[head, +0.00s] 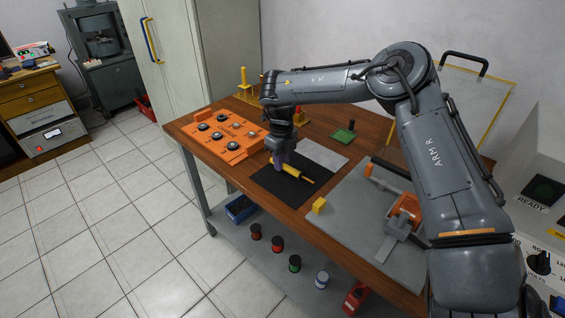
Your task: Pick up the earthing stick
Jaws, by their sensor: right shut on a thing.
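The earthing stick, a yellow rod (298,175) with a dark thin tip, lies low over the black mat (272,188) on the wooden table. My right gripper (281,165) points down at the stick's left part and is shut on it. The fingers hide part of the stick. I cannot tell whether the stick touches the mat or is just above it. My left gripper is not in view.
An orange tray (230,150) with several round dark pieces lies left of the mat. A green pad (343,136) lies behind. Several spools sit on the lower shelf.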

